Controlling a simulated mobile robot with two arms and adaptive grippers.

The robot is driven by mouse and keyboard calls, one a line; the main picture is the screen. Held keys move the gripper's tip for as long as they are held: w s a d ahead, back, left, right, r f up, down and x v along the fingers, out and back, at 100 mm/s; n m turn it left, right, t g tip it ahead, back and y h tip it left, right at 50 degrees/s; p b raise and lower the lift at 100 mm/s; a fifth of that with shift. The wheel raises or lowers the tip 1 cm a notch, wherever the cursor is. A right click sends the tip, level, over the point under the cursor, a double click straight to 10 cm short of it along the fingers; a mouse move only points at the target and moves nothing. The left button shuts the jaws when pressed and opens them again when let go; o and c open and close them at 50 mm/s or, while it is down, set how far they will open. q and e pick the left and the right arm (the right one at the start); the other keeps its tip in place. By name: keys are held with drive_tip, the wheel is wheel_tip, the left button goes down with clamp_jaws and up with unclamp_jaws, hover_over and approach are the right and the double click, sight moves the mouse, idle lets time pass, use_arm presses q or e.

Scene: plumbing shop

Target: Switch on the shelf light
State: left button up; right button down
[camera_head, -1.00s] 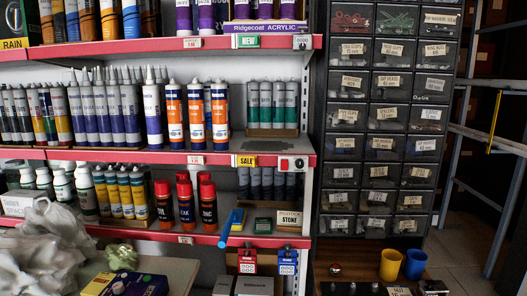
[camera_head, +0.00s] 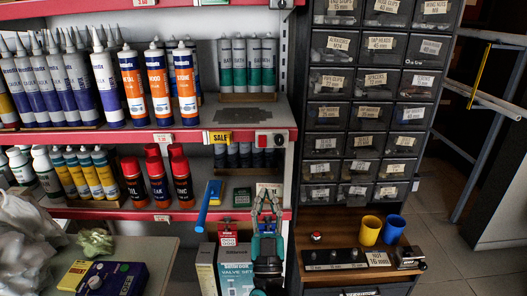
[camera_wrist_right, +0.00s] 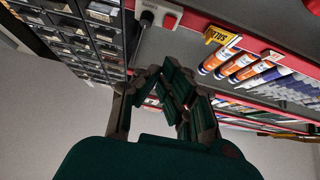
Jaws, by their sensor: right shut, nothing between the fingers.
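A small white switch box (camera_head: 271,139) with a dark and red face is fixed on the red front edge of the shelf, just right of the yellow SALE tag. A white box with a red rocker (camera_wrist_right: 171,17) shows at the top of the right wrist view. My right gripper (camera_head: 266,192) is upright, shut and empty, below and apart from the switch box. Its green and tan fingers show in the wrist view (camera_wrist_right: 160,72). I cannot tell the switch's position or see the lamp. My left gripper is not in view.
A yellow SALE tag (camera_head: 220,137) and a blue-handled tool (camera_head: 208,203) are near the gripper's left. Yellow (camera_head: 370,230) and blue (camera_head: 393,229) cups stand on the wooden top at right. The space before the switch looks clear.

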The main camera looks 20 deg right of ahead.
drive_tip(key=p, duration=0.2)
approach(265, 136)
wheel_tip(265, 136, up, 4)
drive_tip(key=w, duration=0.2)
drive_tip(key=w+d+f, duration=0.1)
drive_tip(key=w, duration=0.1)
drive_tip(key=shift+s, duration=0.1)
